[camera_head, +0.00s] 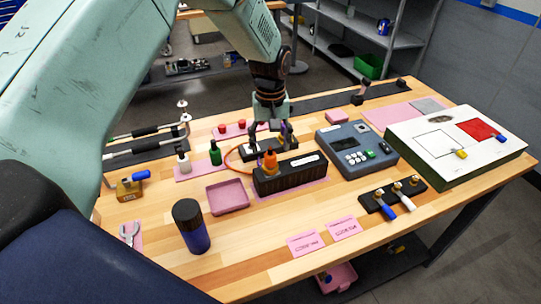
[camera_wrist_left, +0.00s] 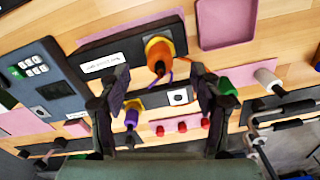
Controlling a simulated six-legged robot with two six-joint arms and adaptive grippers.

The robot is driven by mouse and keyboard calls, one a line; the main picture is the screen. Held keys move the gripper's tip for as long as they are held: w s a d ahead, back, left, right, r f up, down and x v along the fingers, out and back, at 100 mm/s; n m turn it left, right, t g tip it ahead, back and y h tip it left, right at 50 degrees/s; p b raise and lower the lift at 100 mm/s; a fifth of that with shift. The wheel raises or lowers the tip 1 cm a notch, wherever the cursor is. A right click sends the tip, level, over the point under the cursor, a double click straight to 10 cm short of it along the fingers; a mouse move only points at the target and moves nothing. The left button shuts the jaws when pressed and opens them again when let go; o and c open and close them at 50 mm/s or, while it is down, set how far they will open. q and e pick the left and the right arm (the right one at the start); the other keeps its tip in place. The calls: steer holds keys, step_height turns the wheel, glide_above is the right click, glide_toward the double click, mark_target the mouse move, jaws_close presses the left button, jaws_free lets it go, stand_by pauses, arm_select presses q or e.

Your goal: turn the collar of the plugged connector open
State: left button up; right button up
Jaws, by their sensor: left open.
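The orange connector (camera_head: 270,162) stands plugged upright in the top of a black box (camera_head: 297,177) with a white label. It also shows in the left wrist view (camera_wrist_left: 158,52), with the black box (camera_wrist_left: 92,55) beside it. My left gripper (camera_head: 268,133) is open and empty, pointing down just behind and above the connector. In the left wrist view its spread fingers (camera_wrist_left: 160,82) lie on either side of the connector's line, apart from it. An orange cable (camera_head: 233,155) curves beside the box. My right gripper is not in view.
A blue-grey keypad unit (camera_head: 357,148) stands right of the box. A pink tray (camera_head: 228,196), green bottle (camera_head: 215,153) and dark cylinder (camera_head: 190,226) stand left. A low panel with a purple-and-yellow plug (camera_wrist_left: 132,116) lies behind.

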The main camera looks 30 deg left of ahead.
mark_target(270, 155)
arm_select(q)
step_height(270, 155, up, 5)
steer(key=shift+r, duration=0.1)
steer(key=shift+s, duration=0.1)
stand_by(0.6)
